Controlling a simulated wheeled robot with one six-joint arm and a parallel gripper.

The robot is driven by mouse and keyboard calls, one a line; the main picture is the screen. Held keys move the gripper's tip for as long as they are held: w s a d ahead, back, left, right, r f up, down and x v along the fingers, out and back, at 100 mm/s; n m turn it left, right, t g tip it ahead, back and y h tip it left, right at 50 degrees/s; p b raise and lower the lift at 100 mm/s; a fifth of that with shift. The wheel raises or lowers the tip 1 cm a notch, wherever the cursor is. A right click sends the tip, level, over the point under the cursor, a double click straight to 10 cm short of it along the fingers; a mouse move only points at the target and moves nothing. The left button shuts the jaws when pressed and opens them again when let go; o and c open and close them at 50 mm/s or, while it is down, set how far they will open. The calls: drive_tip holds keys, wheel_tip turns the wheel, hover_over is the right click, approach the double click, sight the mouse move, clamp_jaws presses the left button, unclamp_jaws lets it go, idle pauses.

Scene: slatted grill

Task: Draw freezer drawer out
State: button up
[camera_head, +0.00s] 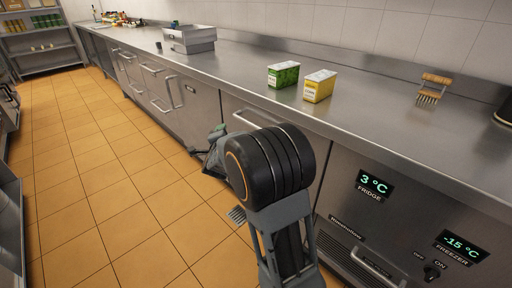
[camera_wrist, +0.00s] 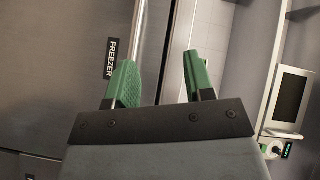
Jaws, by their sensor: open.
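The freezer drawer front (camera_wrist: 60,70) fills the left of the wrist view, a steel panel with a FREEZER label (camera_wrist: 112,58). Its bar handle (camera_wrist: 141,28) runs down the picture beside the label and passes behind the left green finger. My gripper (camera_wrist: 160,62) is open, its two green fingers apart with nothing held between them. I cannot tell whether a finger touches the bar. In the head view my gripper (camera_head: 213,150) is low in front of the counter fronts, partly hidden by my arm. A bar handle (camera_head: 243,118) shows just behind my arm.
The steel counter (camera_head: 230,75) carries a green box (camera_head: 283,75), a yellow box (camera_head: 319,86) and a brush (camera_head: 432,88). FRIDGE and FREEZER displays (camera_head: 461,246) and another handle (camera_head: 378,268) sit at lower right. The tiled floor (camera_head: 110,170) at left is clear.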

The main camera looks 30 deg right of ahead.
sight(256, 129)
drive_tip(key=s+d+f+m+g+h+b, duration=0.1)
drive_tip(key=d+f+m+g+h+b, duration=0.2)
drive_tip(key=d+f+m+h+b, duration=0.35)
drive_tip(key=shift+m+h, duration=0.55)
drive_tip(key=x, duration=0.4)
drive_tip(key=f+x, duration=0.1)
drive_tip(key=x, duration=0.3)
drive_tip(key=f+x, duration=0.1)
drive_tip(key=x, duration=0.4)
drive_tip(key=shift+s+d, duration=0.15)
drive_tip(key=shift+d, duration=0.25)
drive_tip(key=shift+c, duration=0.3)
clamp_jaws()
